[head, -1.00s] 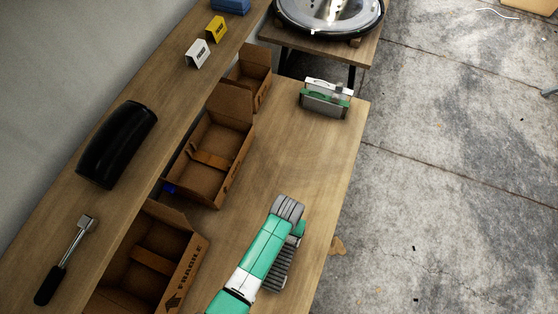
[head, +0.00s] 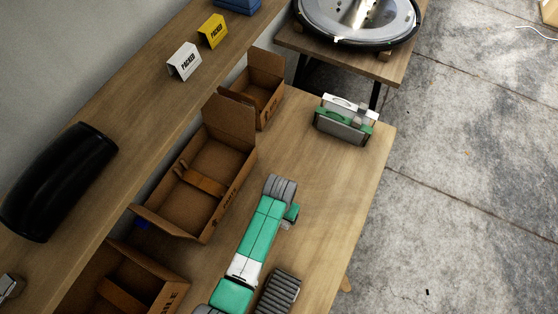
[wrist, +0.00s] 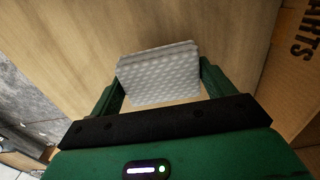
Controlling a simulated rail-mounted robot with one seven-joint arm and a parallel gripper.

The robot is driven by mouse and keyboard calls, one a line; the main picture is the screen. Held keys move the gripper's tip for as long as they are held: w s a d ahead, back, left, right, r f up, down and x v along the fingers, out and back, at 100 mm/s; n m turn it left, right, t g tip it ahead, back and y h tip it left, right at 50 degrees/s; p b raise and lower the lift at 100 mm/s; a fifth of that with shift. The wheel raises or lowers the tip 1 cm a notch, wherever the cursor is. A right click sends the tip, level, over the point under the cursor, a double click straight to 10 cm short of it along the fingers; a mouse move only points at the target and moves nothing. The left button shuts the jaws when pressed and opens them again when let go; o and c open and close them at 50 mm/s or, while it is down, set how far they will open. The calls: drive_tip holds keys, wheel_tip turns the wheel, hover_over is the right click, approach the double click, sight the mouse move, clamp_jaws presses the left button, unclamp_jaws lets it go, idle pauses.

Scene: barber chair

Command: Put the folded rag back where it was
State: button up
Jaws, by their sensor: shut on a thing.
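The folded rag (wrist: 158,78) is a pale grey, dimpled pad between the two green fingers of my gripper (wrist: 161,70) in the wrist view. The gripper is shut on it. Bare wooden table lies beyond it; I cannot tell how high the rag is above the wood. In the head view my green and white arm reaches over the bench (head: 325,185), to the right of the cardboard boxes. The rag cannot be made out there, and the fingers are hidden by the arm.
An open box (head: 198,185) stands left of my arm, a smaller box (head: 262,88) behind it and another box (head: 165,292) in front. A green and white device (head: 343,120) stands near the far right corner. A dark ribbed object (head: 279,292) shows beside my arm.

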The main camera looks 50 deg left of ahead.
drive_tip(key=shift+w+f+b, duration=0.1)
drive_tip(key=shift+f+b, duration=0.45)
drive_tip(key=shift+f, duration=1.55)
drive_tip(key=shift+f, duration=0.2)
drive_tip(key=o, duration=0.9)
wheel_tip(320, 180, up, 12)
drive_tip(key=p, duration=0.3)
drive_tip(key=shift+r, duration=0.25)
